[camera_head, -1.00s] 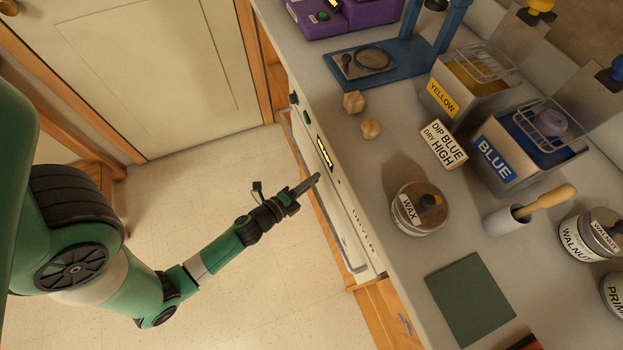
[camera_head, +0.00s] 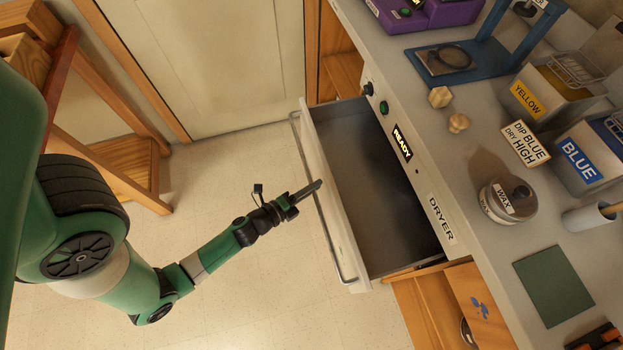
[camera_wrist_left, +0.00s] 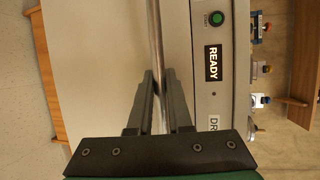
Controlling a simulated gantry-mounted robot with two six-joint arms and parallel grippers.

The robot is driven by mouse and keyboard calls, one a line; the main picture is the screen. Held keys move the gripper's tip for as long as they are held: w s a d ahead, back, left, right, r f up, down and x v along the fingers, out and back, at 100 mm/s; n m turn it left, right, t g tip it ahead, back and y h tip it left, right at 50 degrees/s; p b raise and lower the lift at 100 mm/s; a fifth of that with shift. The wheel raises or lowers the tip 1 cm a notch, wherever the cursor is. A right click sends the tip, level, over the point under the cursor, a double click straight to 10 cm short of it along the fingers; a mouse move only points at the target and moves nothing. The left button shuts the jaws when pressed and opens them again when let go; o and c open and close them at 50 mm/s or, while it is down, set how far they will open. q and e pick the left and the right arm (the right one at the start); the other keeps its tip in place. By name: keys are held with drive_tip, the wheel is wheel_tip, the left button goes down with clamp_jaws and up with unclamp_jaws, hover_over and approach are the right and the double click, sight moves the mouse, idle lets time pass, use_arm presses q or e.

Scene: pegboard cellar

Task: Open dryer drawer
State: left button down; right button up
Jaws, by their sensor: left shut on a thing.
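The dryer drawer (camera_head: 365,185) is pulled out from the dryer front (camera_head: 425,180), and its dark, empty-looking inside shows in the head view. A long metal bar handle (camera_head: 332,236) runs along the drawer's front. My left gripper (camera_head: 308,191) is at the middle of this handle. In the left wrist view, the handle bar (camera_wrist_left: 157,50) passes between the two fingers of my left gripper (camera_wrist_left: 159,85), which is shut on it. The dryer's READY display and green button show beyond the drawer in both views. My right gripper is not in view.
The counter above the dryer holds a WAX tin (camera_head: 508,200), two small wooden pieces, a DIP BLUE DRY HIGH sign (camera_head: 525,143) and a green mat (camera_head: 553,286). A wooden stand (camera_head: 105,130) is at the left. Open floor (camera_head: 235,165) lies before the drawer.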

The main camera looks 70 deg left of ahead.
use_arm(q)
drive_tip(key=shift+s, duration=0.15)
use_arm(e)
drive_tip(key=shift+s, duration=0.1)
use_arm(q)
drive_tip(key=c, duration=0.8)
unclamp_jaws()
drive_tip(key=shift+c, duration=0.2)
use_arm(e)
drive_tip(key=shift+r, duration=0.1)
